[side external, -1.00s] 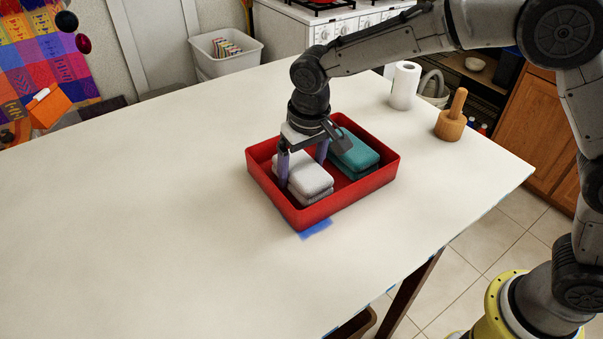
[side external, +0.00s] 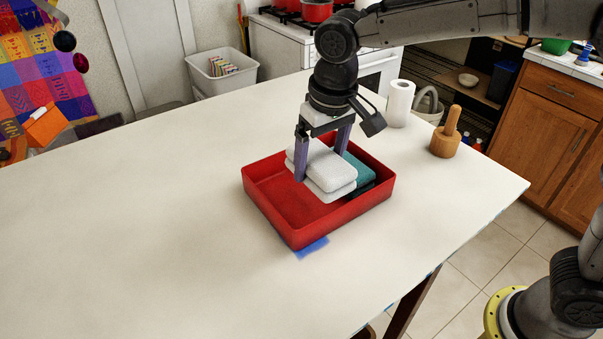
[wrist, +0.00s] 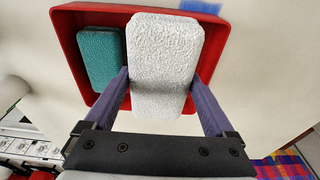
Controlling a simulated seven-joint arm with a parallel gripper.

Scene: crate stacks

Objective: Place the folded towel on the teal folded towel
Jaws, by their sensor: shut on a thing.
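My gripper (side external: 324,155) is shut on the white folded towel (side external: 332,170), with one finger on each side of it. The towel hangs above the red crate (side external: 269,213), level or nearly so. The teal folded towel (side external: 359,169) lies in the crate's right part, partly hidden behind the white towel. In the wrist view the white towel (wrist: 165,60) fills the space between the fingers, and the teal towel (wrist: 100,57) lies lower, to its left, apart in the picture. A dark layer shows under the teal towel.
The crate's left part is bare. A blue patch (side external: 311,248) lies on the table by the crate's front corner. A paper towel roll (side external: 400,103) and a wooden mallet-like tool (side external: 446,135) stand at the back right. The table's left side is clear.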

